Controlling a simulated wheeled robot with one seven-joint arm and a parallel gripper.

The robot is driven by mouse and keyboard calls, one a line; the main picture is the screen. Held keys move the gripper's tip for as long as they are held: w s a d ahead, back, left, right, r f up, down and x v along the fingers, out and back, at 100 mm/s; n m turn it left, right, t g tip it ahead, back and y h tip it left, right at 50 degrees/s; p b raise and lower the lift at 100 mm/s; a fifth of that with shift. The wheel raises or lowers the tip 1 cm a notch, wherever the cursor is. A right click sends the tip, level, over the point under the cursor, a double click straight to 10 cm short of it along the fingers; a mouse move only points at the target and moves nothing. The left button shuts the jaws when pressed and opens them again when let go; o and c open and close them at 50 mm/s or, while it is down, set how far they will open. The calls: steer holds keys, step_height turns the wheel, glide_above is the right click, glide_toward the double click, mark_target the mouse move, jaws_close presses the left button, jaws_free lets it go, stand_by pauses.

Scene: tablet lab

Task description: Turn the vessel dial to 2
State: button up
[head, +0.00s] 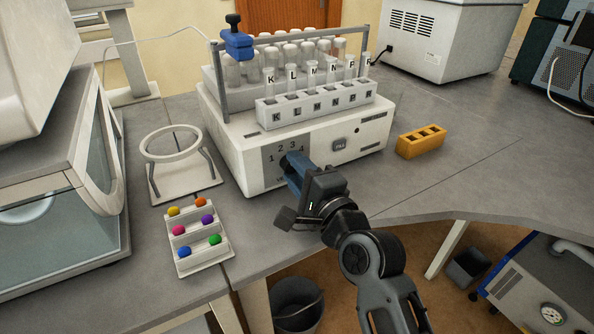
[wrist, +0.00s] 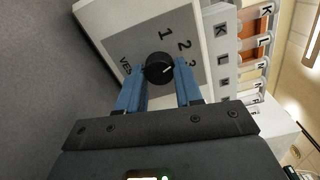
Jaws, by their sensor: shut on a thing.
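The vessel dial is a round black knob (wrist: 159,68) on the grey panel (wrist: 125,40) of the white machine (head: 238,165). The numbers 1, 2 and 3 show around it in the wrist view, with part of the word beginning "VE" to its left. A short white mark on the knob points right and slightly up, toward the side of 2 and 3; I cannot tell exactly which number it meets. My gripper (wrist: 160,72) has its two blue fingers on either side of the knob, shut on it. In the head view my gripper (head: 287,164) hides the dial.
A rack of lettered vials (head: 315,106) stands on the machine, with a blue clamp (head: 237,43) above. A ring stand (head: 185,190) and a tray of coloured balls (head: 208,255) are left. A yellow block (head: 420,141) lies right. The bench front edge is below my arm.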

steer(key=o, duration=1)
steer(key=shift+b+v, duration=0.4)
steer(key=shift+v, duration=3.55)
steer(key=shift+f, duration=0.1)
